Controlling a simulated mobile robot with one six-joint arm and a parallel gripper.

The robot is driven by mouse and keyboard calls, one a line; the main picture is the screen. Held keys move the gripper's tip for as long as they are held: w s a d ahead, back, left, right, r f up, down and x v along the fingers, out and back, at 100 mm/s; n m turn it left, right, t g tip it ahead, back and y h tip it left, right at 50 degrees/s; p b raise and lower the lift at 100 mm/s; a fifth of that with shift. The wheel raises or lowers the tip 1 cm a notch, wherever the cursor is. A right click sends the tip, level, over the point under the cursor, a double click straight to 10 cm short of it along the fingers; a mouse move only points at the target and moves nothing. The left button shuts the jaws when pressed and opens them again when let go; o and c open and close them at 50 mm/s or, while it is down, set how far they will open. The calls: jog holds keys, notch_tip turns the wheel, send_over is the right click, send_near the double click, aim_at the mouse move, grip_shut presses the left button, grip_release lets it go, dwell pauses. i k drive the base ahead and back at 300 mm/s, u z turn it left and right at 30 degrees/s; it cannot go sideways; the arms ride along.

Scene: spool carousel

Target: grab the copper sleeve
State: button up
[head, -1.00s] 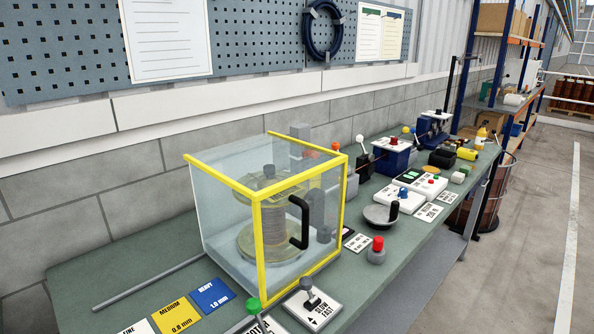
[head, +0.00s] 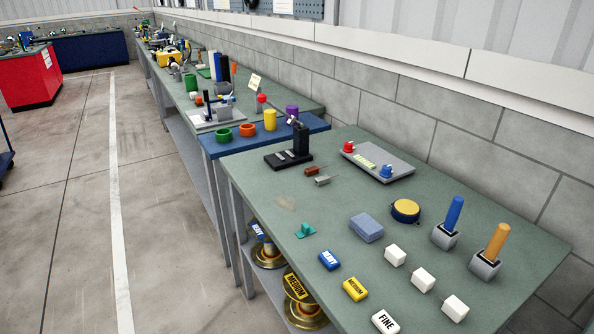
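A small brown, copper-coloured piece with a thin pin (head: 312,171) lies on the near green bench top, just right of a black stand (head: 289,152); it looks like the copper sleeve, but it is too small to be sure. A similar grey piece with a thin pin (head: 323,180) lies just in front of it, apart from it. My gripper is not in view.
A grey panel with red and blue knobs (head: 380,163) stands behind. A blue-grey block (head: 366,227), a yellow round tin (head: 405,211), white cubes (head: 395,255) and labelled blocks (head: 355,289) stand nearer. Spools (head: 305,312) sit below. Open floor (head: 70,230) lies left.

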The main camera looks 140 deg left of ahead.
aim_at(314, 170)
jog(key=u, duration=0.1)
jog(key=k, duration=0.25)
jog(key=u, duration=3.45)
jog(key=k, duration=0.35)
jog(key=u, duration=1.6)
jog(key=i, duration=0.1)
jog(key=z, duration=0.05)
